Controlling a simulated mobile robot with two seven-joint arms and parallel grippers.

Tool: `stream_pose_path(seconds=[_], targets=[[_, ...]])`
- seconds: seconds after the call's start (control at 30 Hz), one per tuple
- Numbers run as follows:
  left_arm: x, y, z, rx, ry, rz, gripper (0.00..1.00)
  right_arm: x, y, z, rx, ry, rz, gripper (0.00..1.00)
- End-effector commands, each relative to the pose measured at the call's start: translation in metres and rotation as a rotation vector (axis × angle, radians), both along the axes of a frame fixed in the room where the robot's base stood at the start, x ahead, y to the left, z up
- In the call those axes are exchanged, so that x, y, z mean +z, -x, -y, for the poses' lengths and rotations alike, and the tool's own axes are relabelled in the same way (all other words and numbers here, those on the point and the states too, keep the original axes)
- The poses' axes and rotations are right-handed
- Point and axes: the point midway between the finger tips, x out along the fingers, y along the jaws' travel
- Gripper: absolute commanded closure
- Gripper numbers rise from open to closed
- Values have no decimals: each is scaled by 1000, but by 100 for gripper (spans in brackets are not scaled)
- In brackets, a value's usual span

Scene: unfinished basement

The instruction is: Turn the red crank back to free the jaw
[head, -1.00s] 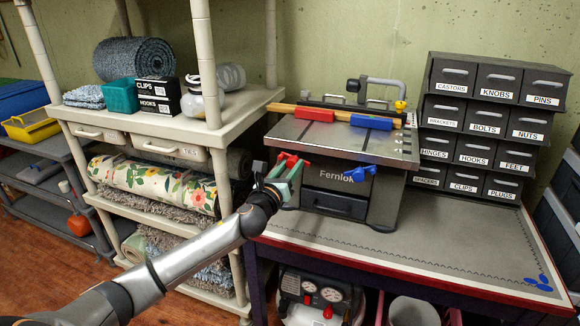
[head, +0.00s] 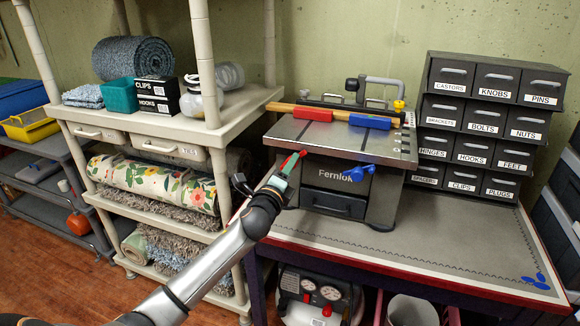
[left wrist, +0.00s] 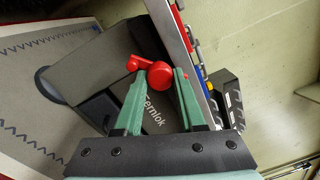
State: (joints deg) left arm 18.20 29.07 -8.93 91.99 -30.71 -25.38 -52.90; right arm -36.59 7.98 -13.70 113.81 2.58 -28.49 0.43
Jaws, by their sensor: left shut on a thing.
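The red crank (head: 292,161) is on the front left of the grey bench machine marked Fernlok (head: 345,174). My left gripper (head: 284,172) is at it. In the left wrist view its green fingers are closed on the red crank (left wrist: 158,75), whose arm points left. A blue crank (head: 358,172) is on the machine's front right. On top are a red block (head: 313,114) and a blue block (head: 370,121), with a wooden bar (head: 340,112) along them. Which part is the jaw I cannot tell for sure. My right gripper is not in view.
Labelled drawers (head: 485,125) stand right of the machine on the workbench (head: 420,255). A cream shelf (head: 225,130) with rugs is close on the left of my left arm. The bench's front right is clear. A compressor (head: 318,295) is below.

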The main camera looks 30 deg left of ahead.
Motion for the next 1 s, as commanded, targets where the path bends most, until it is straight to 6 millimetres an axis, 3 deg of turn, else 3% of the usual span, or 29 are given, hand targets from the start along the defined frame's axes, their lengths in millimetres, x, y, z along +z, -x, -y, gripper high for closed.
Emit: stream_pose_path(seconds=[0.5,1.0], targets=[[2,0,0,2,356,86,100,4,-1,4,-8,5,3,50],[2,0,0,1,437,106,100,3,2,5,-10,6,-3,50]])
